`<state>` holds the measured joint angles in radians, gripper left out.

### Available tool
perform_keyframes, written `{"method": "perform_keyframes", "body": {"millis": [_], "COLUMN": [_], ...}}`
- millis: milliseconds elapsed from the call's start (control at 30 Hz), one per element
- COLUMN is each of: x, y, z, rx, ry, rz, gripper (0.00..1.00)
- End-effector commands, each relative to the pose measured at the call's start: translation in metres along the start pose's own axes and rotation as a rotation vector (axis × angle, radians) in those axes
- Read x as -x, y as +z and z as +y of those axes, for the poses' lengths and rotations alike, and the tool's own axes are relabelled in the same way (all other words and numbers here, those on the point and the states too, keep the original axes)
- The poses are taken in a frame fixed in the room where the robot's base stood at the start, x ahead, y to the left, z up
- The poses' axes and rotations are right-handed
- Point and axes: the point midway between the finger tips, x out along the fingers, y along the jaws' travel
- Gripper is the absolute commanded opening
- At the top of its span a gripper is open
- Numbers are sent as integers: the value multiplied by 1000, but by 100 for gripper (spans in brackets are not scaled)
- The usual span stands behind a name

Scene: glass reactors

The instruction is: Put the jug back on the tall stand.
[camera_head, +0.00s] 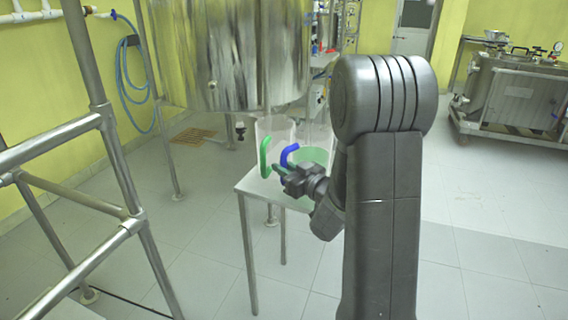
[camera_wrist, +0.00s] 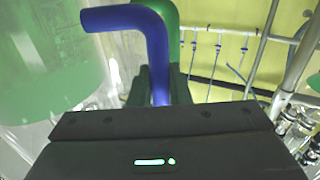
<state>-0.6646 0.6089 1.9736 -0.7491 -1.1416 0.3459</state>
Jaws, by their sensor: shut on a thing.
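A clear jug with a blue handle (camera_head: 289,153) and green contents (camera_head: 316,157) is at a small grey stand (camera_head: 252,184) in the head view. My gripper (camera_head: 283,170) is shut on the blue handle. In the wrist view the blue handle (camera_wrist: 155,50) rises between my fingers, and the jug's clear wall and green contents (camera_wrist: 50,65) fill the left side. My arm and gripper hide the jug's base, so I cannot tell whether it touches the stand top.
A second clear jug (camera_head: 274,130) with a green handle (camera_head: 264,157) stands close on the left. A large steel tank (camera_head: 230,55) is behind. A metal rail frame (camera_head: 105,120) is at left. Open floor (camera_head: 480,230) lies at right, before a steel vessel (camera_head: 515,95).

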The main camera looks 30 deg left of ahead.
Motion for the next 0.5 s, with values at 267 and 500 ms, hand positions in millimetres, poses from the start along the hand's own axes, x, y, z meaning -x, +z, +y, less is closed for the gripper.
{"method": "perform_keyframes", "body": {"millis": [267,500], "x": [0,0], "y": [0,0], "z": [0,0], "rx": [0,0], "ry": [0,0], "rz": [0,0], "gripper": [38,38]}}
